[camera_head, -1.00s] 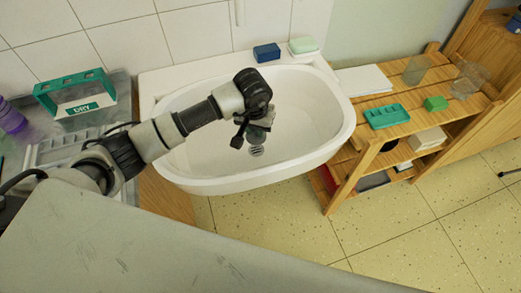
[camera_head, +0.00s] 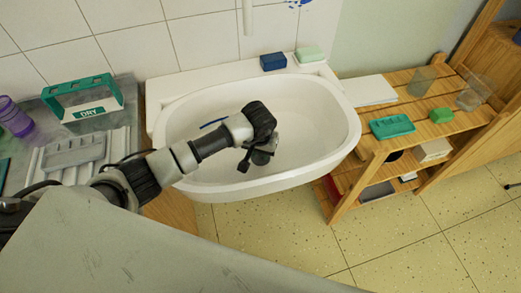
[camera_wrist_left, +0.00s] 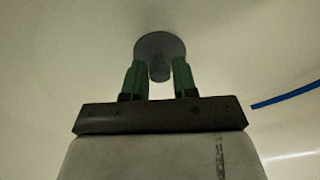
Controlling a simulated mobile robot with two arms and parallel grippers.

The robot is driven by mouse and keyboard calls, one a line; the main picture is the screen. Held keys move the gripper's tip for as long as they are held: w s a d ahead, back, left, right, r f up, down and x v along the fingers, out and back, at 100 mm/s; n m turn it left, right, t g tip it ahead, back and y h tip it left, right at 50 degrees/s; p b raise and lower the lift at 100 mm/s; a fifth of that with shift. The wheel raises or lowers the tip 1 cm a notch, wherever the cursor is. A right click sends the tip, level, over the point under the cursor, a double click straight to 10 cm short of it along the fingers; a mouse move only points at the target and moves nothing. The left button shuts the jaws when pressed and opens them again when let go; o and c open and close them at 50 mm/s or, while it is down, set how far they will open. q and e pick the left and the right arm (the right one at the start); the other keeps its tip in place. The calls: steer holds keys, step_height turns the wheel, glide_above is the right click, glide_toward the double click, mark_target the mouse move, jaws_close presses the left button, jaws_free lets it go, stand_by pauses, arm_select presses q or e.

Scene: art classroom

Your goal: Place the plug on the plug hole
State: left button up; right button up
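The plug is a grey disc with a short knob; it shows in the left wrist view (camera_wrist_left: 160,42) just beyond my left fingertips. In the head view my left gripper (camera_head: 254,160) is low inside the white sink (camera_head: 312,115), over the area of the drain. The plug is partly hidden there, just by the fingers. In the left wrist view the green fingers (camera_wrist_left: 160,82) stand apart on both sides of the knob, with small gaps. The plug hole is hidden, so I cannot tell how exactly the plug sits on it. My right gripper is not in view.
A blue block (camera_head: 273,61) and a pale green soap (camera_head: 310,54) lie on the sink's back rim. A wooden shelf (camera_head: 367,158) with a teal dish (camera_head: 391,127) stands at right. A green DRY rack (camera_head: 85,97) stands on the left counter.

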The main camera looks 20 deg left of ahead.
mark_target(259, 161)
arm_select(q)
steer(key=o, duration=0.3)
steer(key=shift+r, duration=0.15)
step_height(259, 161, up, 12)
steer(key=s, duration=0.1)
steer(key=shift+s, duration=0.25)
